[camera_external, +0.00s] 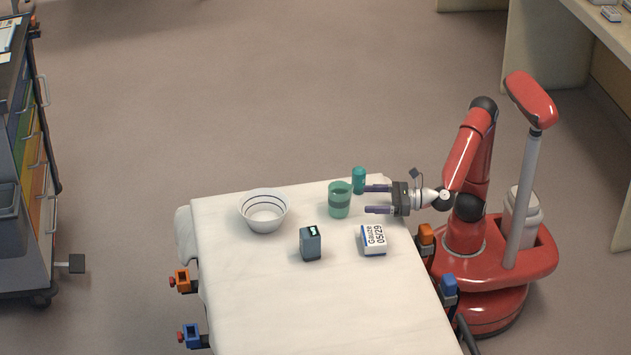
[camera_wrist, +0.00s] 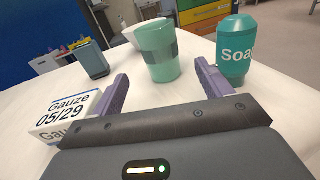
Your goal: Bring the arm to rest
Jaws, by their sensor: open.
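My red arm reaches in from the right over the white stretcher top (camera_external: 290,310). My gripper (camera_external: 366,199) is open and empty, with its two purple fingers pointing left. The green cup (camera_external: 340,200) stands upright just beyond the fingertips. In the wrist view the cup (camera_wrist: 157,50) shows ahead, between and past the fingers (camera_wrist: 163,88). A teal soap bottle (camera_external: 359,180) stands beside the upper finger; in the wrist view it (camera_wrist: 236,48) is beyond the right finger. A gauze box (camera_external: 373,240) lies below the gripper in the external view; it (camera_wrist: 66,116) is beside the left finger in the wrist view.
A white bowl (camera_external: 264,211) with dark rings and a dark grey box (camera_external: 310,244) stand on the stretcher. A drawer cart (camera_external: 30,170) is at the far left. A counter (camera_external: 600,30) is at the upper right. The front of the stretcher top is clear.

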